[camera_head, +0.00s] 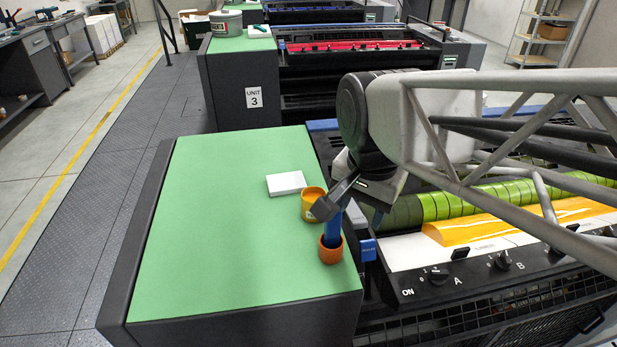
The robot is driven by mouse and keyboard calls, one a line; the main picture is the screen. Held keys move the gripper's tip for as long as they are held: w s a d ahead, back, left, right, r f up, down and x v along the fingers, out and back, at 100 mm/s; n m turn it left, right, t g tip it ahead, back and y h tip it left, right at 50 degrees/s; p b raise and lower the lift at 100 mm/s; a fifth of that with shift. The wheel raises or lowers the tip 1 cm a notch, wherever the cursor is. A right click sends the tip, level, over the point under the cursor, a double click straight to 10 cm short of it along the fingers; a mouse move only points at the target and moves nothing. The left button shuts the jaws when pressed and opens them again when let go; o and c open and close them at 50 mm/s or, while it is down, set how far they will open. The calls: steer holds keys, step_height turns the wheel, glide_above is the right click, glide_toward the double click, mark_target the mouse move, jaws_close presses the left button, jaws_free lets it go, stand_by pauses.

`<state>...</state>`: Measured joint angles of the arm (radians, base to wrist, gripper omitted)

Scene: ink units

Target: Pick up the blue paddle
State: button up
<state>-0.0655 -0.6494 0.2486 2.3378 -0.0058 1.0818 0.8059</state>
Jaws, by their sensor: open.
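The blue paddle (333,226) stands upright in a small orange cup (331,252) near the right edge of the green top. Its lower end is hidden inside the cup. My gripper (334,202) is open at the paddle's upper part, coming in from the upper right. A dark finger shows on the left, in front of the paddle's upper end. The other finger is hard to make out, and I cannot tell whether either touches the paddle.
A yellow tub (312,193) stands just behind the cup, close to my gripper. A white block (286,183) lies behind it. A blue piece (368,250) sits right of the cup, at the machine with rollers and knobs (439,277). The green top's left side (205,240) is clear.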

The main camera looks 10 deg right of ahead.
mark_target(332, 232)
steer(key=w+a+r+m, duration=0.1)
steer(key=m, duration=0.2)
steer(key=w+a+m+g, duration=0.1)
steer(key=m, duration=0.2)
steer(key=w+a+r+m, duration=0.1)
steer(key=w+m, duration=0.1)
steer(key=m, duration=0.1)
steer(key=shift+a+r, duration=0.25)
steer(key=shift+r, duration=0.05)
steer(key=shift+s, duration=0.1)
steer(key=shift+f, duration=1.3)
steer(key=shift+d+f, duration=0.1)
steer(key=shift+f, duration=2.55)
jaws_close()
